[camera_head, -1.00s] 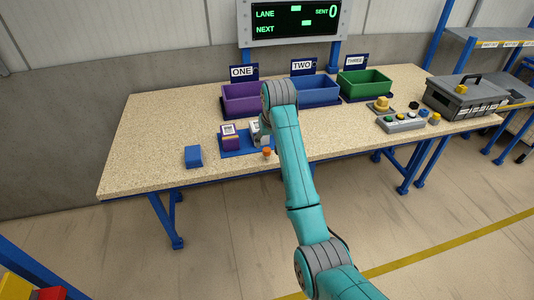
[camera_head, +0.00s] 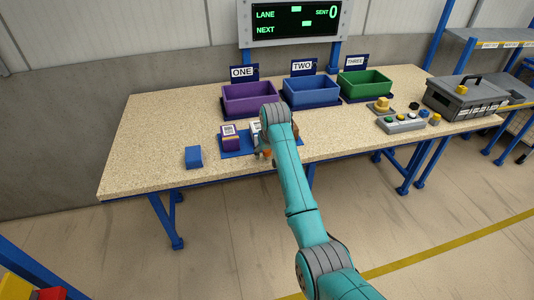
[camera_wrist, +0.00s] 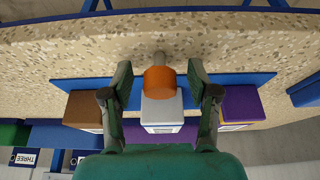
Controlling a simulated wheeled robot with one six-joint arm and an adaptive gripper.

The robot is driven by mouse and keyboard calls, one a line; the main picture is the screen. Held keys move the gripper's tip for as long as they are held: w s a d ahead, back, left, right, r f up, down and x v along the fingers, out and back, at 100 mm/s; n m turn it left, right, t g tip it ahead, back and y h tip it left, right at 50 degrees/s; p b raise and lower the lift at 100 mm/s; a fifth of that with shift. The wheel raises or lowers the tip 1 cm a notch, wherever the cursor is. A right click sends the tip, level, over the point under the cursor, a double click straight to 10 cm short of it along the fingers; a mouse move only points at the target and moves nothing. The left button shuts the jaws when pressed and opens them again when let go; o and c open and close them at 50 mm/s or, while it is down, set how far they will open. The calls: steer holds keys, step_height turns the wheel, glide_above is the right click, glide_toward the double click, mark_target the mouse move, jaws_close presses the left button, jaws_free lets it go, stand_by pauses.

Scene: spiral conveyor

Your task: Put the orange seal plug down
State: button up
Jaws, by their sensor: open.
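The orange seal plug (camera_wrist: 159,82) shows in the wrist view between the two fingers of my gripper (camera_wrist: 160,70). The fingers are open, with a gap on each side of the plug. In the head view my arm and gripper mostly cover this spot, near the table's front edge.
A purple box (camera_head: 230,144) and a brown box (camera_wrist: 82,110) are on the mat either side of the grey one. A blue block (camera_head: 193,157) lies left. Purple (camera_head: 250,98), blue (camera_head: 311,91) and green (camera_head: 364,83) bins stand behind. A button panel (camera_head: 401,123) is right.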

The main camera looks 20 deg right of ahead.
jaws_close()
steer(key=shift+r, duration=0.1)
